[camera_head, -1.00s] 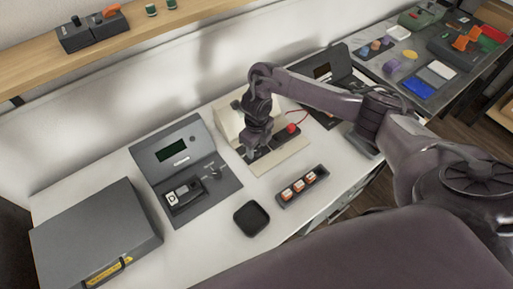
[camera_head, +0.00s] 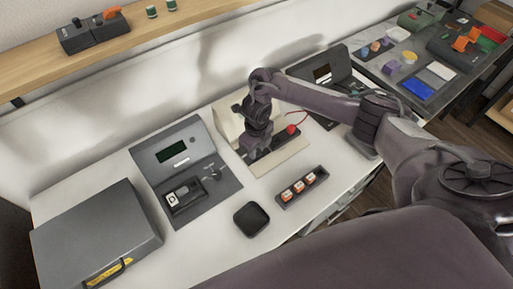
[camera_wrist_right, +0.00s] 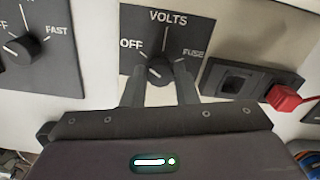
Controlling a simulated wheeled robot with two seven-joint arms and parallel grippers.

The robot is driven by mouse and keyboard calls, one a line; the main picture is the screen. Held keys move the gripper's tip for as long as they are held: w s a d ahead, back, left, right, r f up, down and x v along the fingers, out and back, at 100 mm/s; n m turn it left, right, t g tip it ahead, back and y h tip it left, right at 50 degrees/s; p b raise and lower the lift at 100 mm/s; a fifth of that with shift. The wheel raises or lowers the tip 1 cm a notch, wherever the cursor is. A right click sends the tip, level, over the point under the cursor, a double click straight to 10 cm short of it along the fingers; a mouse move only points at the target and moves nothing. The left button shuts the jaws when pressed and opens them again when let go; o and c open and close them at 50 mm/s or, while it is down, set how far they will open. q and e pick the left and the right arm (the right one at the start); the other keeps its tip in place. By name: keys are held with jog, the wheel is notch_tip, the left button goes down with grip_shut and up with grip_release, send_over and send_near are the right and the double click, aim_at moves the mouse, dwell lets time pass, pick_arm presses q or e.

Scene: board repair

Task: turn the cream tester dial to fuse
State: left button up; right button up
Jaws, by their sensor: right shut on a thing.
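The cream tester (camera_head: 228,120) stands on the white bench, partly hidden behind my right arm. In the right wrist view its cream face (camera_wrist_right: 97,60) carries a dark panel marked OFF at left, VOLTS at top and FUSE at right. The tester dial (camera_wrist_right: 158,72) is a dark round knob on this panel. Its short white mark appears to point up and left, towards OFF. My right gripper (camera_wrist_right: 160,80) is shut on the dial, one finger on each side. In the head view my right gripper (camera_head: 252,152) is over the tester, and the dial is hidden. My left gripper is out of view.
Another dial (camera_wrist_right: 20,47) marked FAST is at left. A grey tester (camera_head: 183,165), black tray (camera_head: 251,219) and fuse holder (camera_head: 281,202) are nearby.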

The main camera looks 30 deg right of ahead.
jog(key=m+p, duration=0.1)
jog(key=m, duration=0.4)
jog(key=shift+r+m, duration=0.15)
jog(key=shift+m, duration=0.25)
jog(key=m+p, duration=0.2)
jog(key=m, duration=0.3)
jog(key=m+p, duration=0.3)
jog(key=m, duration=0.3)
jog(key=shift+m, duration=0.4)
jog(key=m+p, duration=0.2)
jog(key=m, duration=0.2)
jog(key=shift+m+p, duration=0.55)
jog(key=shift+m, duration=0.45)
jog(key=o, duration=1)
